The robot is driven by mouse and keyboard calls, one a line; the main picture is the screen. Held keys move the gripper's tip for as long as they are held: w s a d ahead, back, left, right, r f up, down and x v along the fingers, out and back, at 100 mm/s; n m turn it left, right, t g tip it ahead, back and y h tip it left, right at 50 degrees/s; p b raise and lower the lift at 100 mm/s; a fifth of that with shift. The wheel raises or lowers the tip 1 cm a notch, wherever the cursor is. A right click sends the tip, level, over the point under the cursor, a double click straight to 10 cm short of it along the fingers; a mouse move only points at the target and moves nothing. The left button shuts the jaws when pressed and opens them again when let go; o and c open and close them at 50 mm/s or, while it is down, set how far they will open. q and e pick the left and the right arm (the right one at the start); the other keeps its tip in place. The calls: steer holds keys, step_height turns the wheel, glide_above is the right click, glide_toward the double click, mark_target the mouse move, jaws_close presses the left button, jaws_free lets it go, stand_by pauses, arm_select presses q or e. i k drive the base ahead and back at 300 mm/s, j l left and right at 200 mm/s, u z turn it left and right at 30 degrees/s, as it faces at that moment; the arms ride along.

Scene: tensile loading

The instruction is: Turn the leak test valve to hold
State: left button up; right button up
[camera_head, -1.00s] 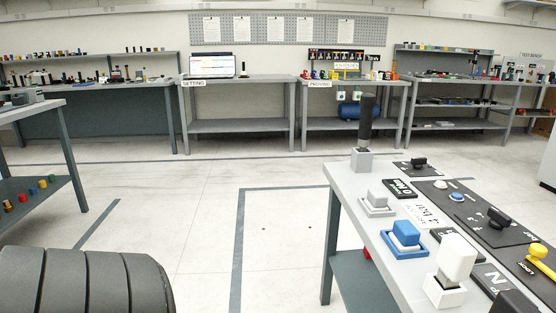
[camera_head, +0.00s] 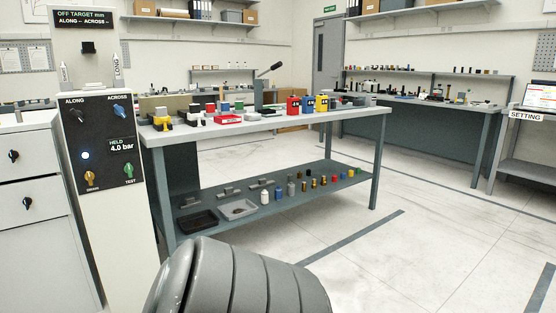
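A dark control panel (camera_head: 102,140) stands upright on a white column at the left of the head view. A small readout (camera_head: 121,144) says "HELD 4.0 bar". A round light (camera_head: 85,155) glows blue-white. I see no label naming a leak test valve, so I cannot tell which control it is. Neither gripper is in view.
A bench (camera_head: 270,122) with coloured parts and a lever press stands right of the column. Its lower shelf (camera_head: 340,186) holds trays and small parts. A white drawer cabinet (camera_head: 30,180) stands at the far left. The floor at the right is open. My dark ribbed arm part fills the bottom middle.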

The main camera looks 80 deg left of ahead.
mark_target(129, 169)
steer(key=i+l+u, duration=0.1)
steer(key=u, duration=3.4)
steer(key=i+j, duration=0.1)
steer(key=i, duration=0.15)
steer(key=i+j+z, duration=0.2)
steer(key=z, duration=0.15)
steer(key=i+j+z, duration=0.3)
steer(key=i, duration=0.1)
